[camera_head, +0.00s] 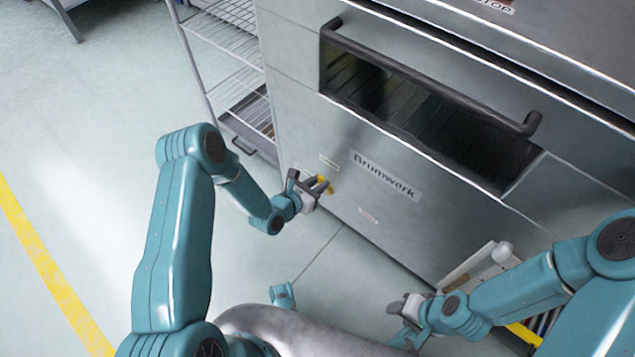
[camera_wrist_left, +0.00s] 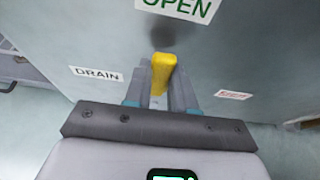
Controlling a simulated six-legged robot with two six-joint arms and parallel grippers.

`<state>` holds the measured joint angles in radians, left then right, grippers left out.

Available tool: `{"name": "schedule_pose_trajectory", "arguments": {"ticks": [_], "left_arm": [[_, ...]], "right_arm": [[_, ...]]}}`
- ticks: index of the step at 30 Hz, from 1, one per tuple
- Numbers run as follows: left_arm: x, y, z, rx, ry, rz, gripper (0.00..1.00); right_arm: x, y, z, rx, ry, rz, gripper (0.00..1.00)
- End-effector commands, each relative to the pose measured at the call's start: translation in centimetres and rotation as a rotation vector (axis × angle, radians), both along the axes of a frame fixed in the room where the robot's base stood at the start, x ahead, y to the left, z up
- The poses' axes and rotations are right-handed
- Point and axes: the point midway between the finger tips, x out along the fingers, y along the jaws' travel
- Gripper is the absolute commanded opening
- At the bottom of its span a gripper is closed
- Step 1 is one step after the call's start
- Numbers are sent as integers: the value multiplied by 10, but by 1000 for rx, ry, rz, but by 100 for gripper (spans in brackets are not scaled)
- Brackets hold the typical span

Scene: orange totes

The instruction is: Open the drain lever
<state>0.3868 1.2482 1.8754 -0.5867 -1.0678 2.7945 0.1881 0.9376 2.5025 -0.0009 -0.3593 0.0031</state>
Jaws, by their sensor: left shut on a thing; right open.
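The yellow drain lever (camera_head: 325,185) is on the lower front of the steel machine (camera_head: 300,130). In the left wrist view the lever (camera_wrist_left: 163,73) stands between the two fingers, beside a label reading DRAIN (camera_wrist_left: 96,74) and below one reading OPEN (camera_wrist_left: 182,8). My left gripper (camera_head: 316,187) is shut on the lever; it also shows in the left wrist view (camera_wrist_left: 161,88). The fingers hide part of the lever. My right gripper (camera_head: 397,308) is open and empty, low in front of the machine.
A wire rack (camera_head: 240,90) stands left of the machine. The machine has a dark handle (camera_head: 430,85) over a dark window, and a Brumwerk plate (camera_head: 386,176). A pale panel with a rounded knob (camera_head: 502,252) is near my right arm. Floor at left is clear, with a yellow line (camera_head: 45,265).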

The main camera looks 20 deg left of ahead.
Motion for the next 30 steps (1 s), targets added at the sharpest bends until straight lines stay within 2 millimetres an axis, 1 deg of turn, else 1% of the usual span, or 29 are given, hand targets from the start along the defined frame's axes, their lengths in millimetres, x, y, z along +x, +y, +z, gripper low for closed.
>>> {"name": "schedule_pose_trajectory", "arguments": {"ticks": [2, 3, 5, 13, 17, 20, 30], "left_arm": [[3, 0, 2, -3, -8, 3, 0], [3, 1, 2, -3, -8, 3, 31], [3, 1, 2, -2, -7, 3, 50], [3, 2, 1, -2, -1, 2, 50], [-4, 5, 5, -1, 1, 2, 50], [-19, 11, 13, -3, 3, 5, 50], [-97, 39, 48, -4, 2, 7, 50]], "right_arm": [[0, 0, 0, 0, 0, 0, 43], [0, 0, 0, 0, 0, 0, 43], [0, 0, 0, 0, 0, 0, 43], [0, 0, 0, 0, 0, 0, 43], [-1, 1, 5, 0, 1, 3, 43], [-2, 2, 12, 2, 3, 6, 43], [-6, 6, 37, 4, 10, 25, 43]]}}
